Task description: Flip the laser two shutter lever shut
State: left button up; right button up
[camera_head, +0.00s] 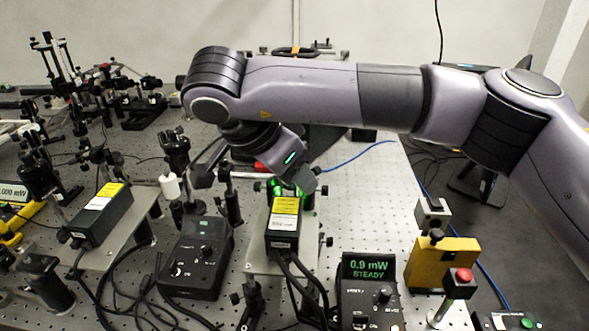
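A black laser box with a yellow label (284,222) stands in the middle of the bench, and a similar black laser box (103,214) stands at the left. I cannot tell from any readable marking which is laser two. Green light glows just behind the middle box. A small red part (262,168), possibly the shutter lever, shows there, partly hidden by my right gripper. My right gripper (256,183) hangs over this spot with its fingers spread apart and nothing visible between them. I cannot tell whether it touches the red part. My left gripper is not in view.
A meter (368,290) reads 0.9 mW STEADY. A black control box (198,258) stands left of the middle laser. Optics posts crowd the left; the perforated bench (370,195) is fairly clear right of centre.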

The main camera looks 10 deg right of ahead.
jog(key=shift+r, duration=0.15)
jog(key=v, duration=0.7)
dwell(0.3)
jog(key=shift+a, duration=0.15)
